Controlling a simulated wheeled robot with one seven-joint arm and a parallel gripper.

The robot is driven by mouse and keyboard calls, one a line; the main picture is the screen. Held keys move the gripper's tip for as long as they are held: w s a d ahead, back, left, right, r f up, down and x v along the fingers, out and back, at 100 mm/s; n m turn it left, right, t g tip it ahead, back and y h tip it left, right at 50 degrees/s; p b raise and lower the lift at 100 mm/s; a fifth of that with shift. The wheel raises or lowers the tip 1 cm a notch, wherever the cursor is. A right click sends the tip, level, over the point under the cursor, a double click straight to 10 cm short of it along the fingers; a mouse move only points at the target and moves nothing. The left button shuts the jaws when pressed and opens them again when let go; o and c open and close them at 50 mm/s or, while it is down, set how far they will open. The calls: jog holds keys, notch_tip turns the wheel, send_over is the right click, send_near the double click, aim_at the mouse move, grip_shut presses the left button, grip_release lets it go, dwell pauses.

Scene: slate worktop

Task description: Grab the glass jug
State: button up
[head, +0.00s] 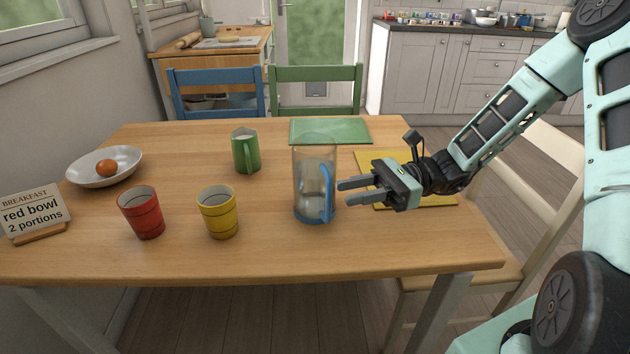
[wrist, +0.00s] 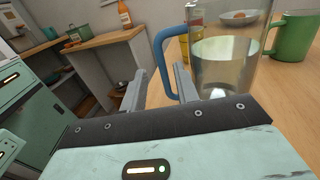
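The glass jug (head: 308,178) stands upright on the wooden table, with a blue base and a blue handle (head: 328,190) on its right side. My gripper (head: 343,192) is open just right of the handle, its fingers pointing left at it. In the wrist view the jug (wrist: 225,65) is at the upper right, and it seems to hold some clear liquid. There the handle (wrist: 158,50) shows ahead of the gap between my fingers (wrist: 158,88), closer to the right finger. I cannot tell whether a finger touches the handle. Nothing is gripped.
A yellow cup (head: 219,215) and a red cup (head: 143,216) stand left of the jug. A green mug (head: 246,153) is behind, left. A white bowl (head: 125,160) holds an egg. A sign (head: 33,213) stands far left. A yellow mat (head: 440,200) lies under my gripper, a green mat (head: 335,130) behind.

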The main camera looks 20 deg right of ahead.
aim_at(329, 198)
jog(key=a, duration=0.5)
jog(key=shift+w+a+f+b, duration=0.1)
jog(key=shift+w+f+b, duration=0.2)
jog(key=shift+b, duration=0.1)
grip_shut()
dwell(1.0)
